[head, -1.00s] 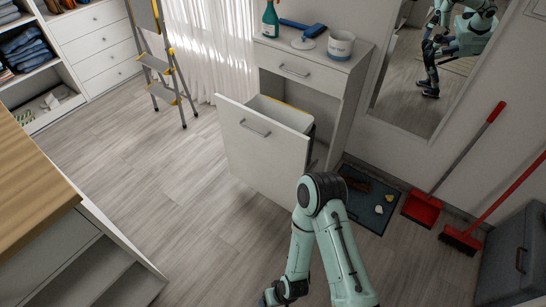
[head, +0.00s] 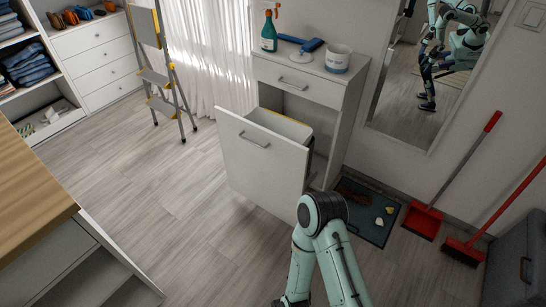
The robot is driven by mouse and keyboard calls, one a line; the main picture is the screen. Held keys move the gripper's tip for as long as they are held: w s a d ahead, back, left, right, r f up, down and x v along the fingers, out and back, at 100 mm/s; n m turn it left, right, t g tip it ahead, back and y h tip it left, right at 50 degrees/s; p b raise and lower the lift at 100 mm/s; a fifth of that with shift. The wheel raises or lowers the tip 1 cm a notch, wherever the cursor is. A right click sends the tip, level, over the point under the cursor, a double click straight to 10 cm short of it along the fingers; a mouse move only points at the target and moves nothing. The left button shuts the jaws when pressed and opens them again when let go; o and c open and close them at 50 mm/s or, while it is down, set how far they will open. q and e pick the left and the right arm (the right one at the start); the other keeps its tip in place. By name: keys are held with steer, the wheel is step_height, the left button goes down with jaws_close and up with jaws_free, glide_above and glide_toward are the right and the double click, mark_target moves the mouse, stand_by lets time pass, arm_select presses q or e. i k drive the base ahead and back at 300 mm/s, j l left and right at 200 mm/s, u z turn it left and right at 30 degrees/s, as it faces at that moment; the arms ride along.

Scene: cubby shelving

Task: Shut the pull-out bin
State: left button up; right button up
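The pull-out bin (head: 258,165) is open. Behind the panel the rim of a light bin with a yellow edge (head: 280,123) shows. My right arm comes up from the bottom middle, with its elbow near the panel's lower right corner; I cannot tell whether they touch. Its gripper is below the picture's edge. My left gripper is not visible in the head view.
A dark mat (head: 373,231), red dustpan (head: 422,221) and broom (head: 463,251) are at right. A stepladder (head: 168,85) stands at back left. The floor left of the bin is clear.

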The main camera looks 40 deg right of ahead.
mark_target(271, 169)
steer(key=i+l+u, duration=0.1)
steer(key=l, duration=0.2)
steer(key=i+l+u, duration=0.2)
steer(key=l, duration=0.45)
steer(key=i+l+u, duration=0.1)
steer(key=i+l, duration=0.15)
steer(key=l, duration=0.05)
